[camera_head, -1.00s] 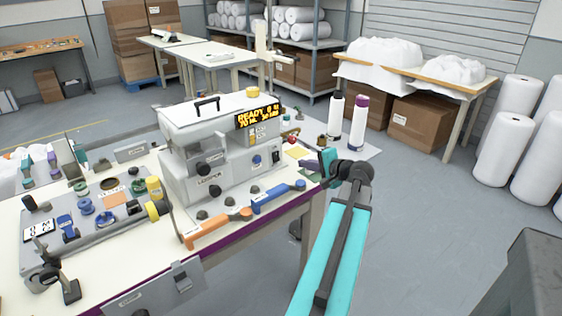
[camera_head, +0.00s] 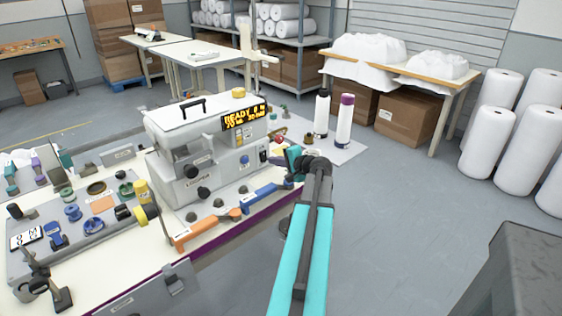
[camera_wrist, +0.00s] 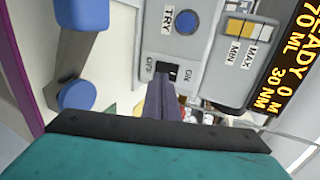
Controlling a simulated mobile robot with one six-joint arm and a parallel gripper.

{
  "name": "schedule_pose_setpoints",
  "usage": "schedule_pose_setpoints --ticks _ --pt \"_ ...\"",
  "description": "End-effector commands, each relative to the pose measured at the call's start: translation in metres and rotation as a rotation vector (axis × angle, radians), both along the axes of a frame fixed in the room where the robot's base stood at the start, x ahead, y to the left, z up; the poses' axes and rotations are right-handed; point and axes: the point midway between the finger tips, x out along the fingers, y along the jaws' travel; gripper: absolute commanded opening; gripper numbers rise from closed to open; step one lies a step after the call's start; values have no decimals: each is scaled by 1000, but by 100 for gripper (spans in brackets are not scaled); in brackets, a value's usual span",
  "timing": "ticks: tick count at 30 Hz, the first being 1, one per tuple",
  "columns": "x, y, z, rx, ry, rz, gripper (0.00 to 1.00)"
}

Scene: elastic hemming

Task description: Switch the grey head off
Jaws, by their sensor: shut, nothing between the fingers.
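The grey head (camera_head: 185,130) stands on the white table, its display (camera_head: 243,118) lit with orange text that includes "READY". Its black power switch (camera_head: 264,155) is on the front panel at the right. In the wrist view the switch (camera_wrist: 168,70) lies between an OFF label at left and an ON label at right. My gripper (camera_head: 292,157) is just right of the panel. In the wrist view my gripper's fingers (camera_wrist: 161,92) are closed together and empty, with tips just below the switch and overlapping its lower edge in the picture. I cannot tell whether they touch it.
A blue lever (camera_head: 262,196) and an orange lever (camera_head: 205,228) run along the table's front.

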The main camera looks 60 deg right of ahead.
Motion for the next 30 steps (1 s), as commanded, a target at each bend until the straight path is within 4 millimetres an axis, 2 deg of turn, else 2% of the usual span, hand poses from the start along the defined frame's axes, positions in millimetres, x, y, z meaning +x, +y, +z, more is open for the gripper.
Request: schedule_pose_setpoints --ticks 3,9,24,30 --pt "15 -5 -5 2 0 2 0" --pt "27 -9 -11 2 1 1 0" --pt "32 -8 -13 1 0 2 0" --pt "40 -3 -17 -5 -17 13 0"
